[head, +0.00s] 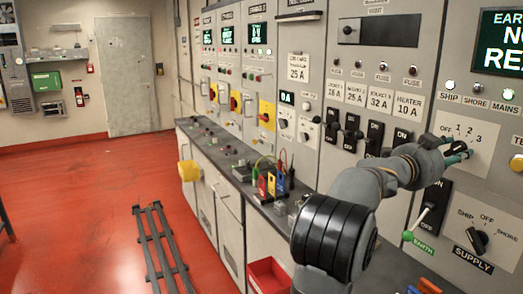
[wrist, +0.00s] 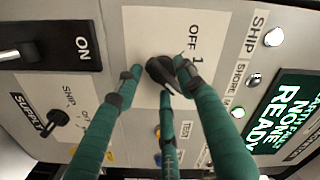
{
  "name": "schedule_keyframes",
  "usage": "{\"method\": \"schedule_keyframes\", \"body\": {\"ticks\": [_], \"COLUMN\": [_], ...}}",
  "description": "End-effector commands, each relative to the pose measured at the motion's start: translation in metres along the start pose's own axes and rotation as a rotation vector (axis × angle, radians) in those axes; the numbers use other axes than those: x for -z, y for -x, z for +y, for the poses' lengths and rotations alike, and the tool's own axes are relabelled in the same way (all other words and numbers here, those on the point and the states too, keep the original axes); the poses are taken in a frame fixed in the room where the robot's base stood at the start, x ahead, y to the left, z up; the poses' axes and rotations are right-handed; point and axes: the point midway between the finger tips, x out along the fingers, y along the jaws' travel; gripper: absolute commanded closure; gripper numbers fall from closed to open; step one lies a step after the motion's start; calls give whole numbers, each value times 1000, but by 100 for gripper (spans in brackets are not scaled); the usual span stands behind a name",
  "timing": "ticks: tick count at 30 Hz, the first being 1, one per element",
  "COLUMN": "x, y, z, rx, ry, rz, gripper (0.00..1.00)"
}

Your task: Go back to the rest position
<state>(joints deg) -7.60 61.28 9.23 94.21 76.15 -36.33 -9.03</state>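My arm reaches to the right side of the panel wall in the head view, with my gripper (head: 458,153) at the white plate (head: 482,140) marked OFF, 1, 2, 3. In the wrist view my gripper (wrist: 158,78) has its green fingers spread around a black rotary knob (wrist: 158,70) on that plate. The left finger stands apart from the knob. The right finger overlaps it in the picture; I cannot tell whether they touch. The knob's exact setting is partly hidden by the fingers.
Black ON breakers (head: 374,138) line the panel to the left. The red floor (head: 90,210) at left is mostly clear.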

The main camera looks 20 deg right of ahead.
Motion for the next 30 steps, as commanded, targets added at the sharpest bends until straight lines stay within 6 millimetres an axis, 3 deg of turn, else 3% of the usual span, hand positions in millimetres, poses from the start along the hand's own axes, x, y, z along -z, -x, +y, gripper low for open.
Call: {"method": "schedule_keyframes", "body": {"ticks": [14, 20, 30], "x": [-1, 0, 0], "y": [11, 46, 120], "z": [0, -1, -1], "rx": [1, 3, 4], "ry": [-17, -15, -15], "rz": [-1, -2, -3], "gripper": [61, 61, 61]}}
